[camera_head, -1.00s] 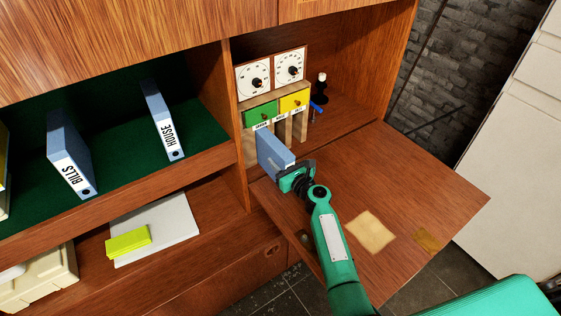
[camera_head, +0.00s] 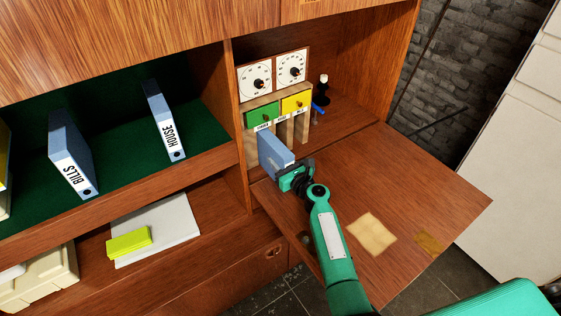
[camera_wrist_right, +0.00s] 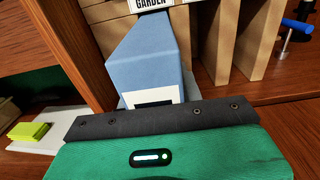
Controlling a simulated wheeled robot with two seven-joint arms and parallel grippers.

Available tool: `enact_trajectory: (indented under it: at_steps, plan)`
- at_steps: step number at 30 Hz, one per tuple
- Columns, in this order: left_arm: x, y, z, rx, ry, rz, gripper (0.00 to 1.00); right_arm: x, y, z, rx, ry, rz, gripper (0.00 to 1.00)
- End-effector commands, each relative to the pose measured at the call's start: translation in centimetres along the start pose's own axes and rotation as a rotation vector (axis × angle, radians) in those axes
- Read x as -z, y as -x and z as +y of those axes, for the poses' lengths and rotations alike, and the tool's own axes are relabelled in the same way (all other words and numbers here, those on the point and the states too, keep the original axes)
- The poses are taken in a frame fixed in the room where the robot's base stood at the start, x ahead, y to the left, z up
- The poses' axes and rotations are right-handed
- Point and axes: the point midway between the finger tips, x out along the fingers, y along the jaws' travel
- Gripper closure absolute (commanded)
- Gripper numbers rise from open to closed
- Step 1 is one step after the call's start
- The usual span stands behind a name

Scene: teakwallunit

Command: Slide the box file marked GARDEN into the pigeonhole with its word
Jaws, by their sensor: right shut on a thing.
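My right gripper (camera_head: 294,178) is shut on the near end of a blue box file (camera_head: 273,150) above the fold-down flap. The file stands upright, its far end at the leftmost pigeonhole of the wooden rack (camera_head: 304,126). In the right wrist view the file (camera_wrist_right: 150,62) points at the opening under a GARDEN label (camera_wrist_right: 152,4); its far end meets the area below that label, and how deep it is inside I cannot tell. The file's own word is hidden by the gripper (camera_wrist_right: 160,118). My left gripper is not in view.
Box files marked BILLS (camera_head: 68,150) and HOUSE (camera_head: 161,122) stand on the green shelf to the left. A blue-handled tool (camera_head: 318,109) stands right of the rack. The flap (camera_head: 425,190) is mostly clear.

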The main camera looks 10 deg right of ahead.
Motion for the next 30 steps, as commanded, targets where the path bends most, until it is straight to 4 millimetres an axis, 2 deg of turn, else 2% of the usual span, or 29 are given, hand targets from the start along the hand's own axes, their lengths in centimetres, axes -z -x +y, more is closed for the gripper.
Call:
enact_trajectory:
  at_steps: [30]
  plan:
    - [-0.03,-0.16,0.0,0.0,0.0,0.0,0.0,-0.05,-0.63,0.0,0.0,0.0,-0.001,0.95]
